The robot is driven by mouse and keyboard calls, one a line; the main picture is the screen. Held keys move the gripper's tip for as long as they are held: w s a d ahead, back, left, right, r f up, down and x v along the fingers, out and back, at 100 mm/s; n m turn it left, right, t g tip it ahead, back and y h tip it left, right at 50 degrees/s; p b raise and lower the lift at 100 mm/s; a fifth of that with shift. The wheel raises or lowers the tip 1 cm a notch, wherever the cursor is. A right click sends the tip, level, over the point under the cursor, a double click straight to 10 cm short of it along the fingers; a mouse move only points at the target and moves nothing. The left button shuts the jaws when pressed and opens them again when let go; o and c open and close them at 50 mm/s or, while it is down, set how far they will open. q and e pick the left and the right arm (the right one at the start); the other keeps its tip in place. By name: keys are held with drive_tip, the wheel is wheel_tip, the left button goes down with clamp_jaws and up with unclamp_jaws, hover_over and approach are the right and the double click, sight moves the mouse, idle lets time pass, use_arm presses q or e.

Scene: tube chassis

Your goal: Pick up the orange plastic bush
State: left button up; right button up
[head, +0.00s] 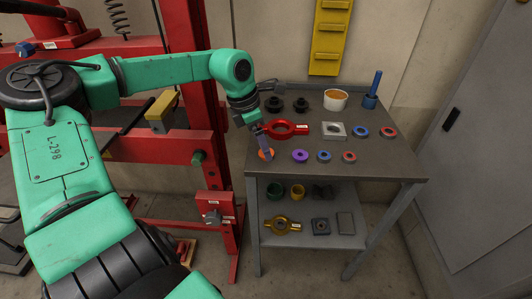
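The orange plastic bush (269,155) is at the left front edge of the grey table top (378,161), partly hidden by my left gripper. My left gripper (264,150) points down at it from above, with a finger overlapping the bush in the picture. The gap between the fingers is hidden, so I cannot tell whether they hold the bush or whether it touches the table. My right gripper does not show.
Right of the bush is a row with a purple ring (300,155), a blue ring (324,156) and a red ring (349,157). A red ring with a handle (283,128) lies close behind the gripper. A red steel frame (192,60) stands left of the table.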

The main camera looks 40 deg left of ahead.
use_arm(q)
drive_tip(key=x, duration=0.2)
drive_tip(key=shift+w+d+f, duration=0.1)
drive_tip(key=shift+d+f, duration=0.05)
drive_tip(key=shift+f, duration=0.15)
drive_tip(key=shift+w+f, duration=0.15)
clamp_jaws()
drive_tip(key=shift+r, duration=0.2)
